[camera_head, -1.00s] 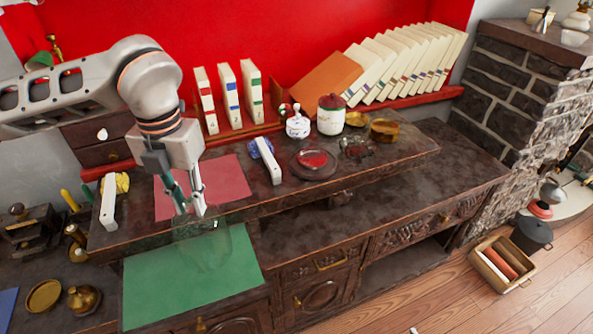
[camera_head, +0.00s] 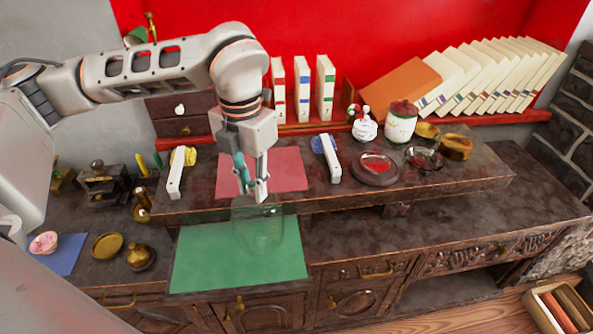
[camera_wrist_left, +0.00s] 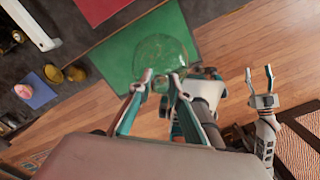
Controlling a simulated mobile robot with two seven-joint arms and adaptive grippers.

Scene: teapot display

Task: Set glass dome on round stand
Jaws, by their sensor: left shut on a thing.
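The clear glass dome (camera_head: 258,232) hangs from my left gripper (camera_head: 262,190), over the back right part of the green mat in the head view. The fingers are shut on its top. In the left wrist view the dome (camera_wrist_left: 160,50) shows as a faint round outline just beyond the left fingertips (camera_wrist_left: 159,82). A dark round stand with a red top (camera_head: 374,169) sits on the raised shelf, right of the dome and apart from it. My right gripper (camera_wrist_left: 260,80) shows at the right of the left wrist view, open and empty.
The green mat (camera_head: 205,265) lies on the lower counter, a red mat (camera_head: 290,170) on the shelf. A white-edged blue object (camera_head: 328,160) stands between red mat and stand. A white-and-red jar (camera_head: 400,122), a small lidded pot (camera_head: 364,129) and a glass dish (camera_head: 424,158) are near the stand.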

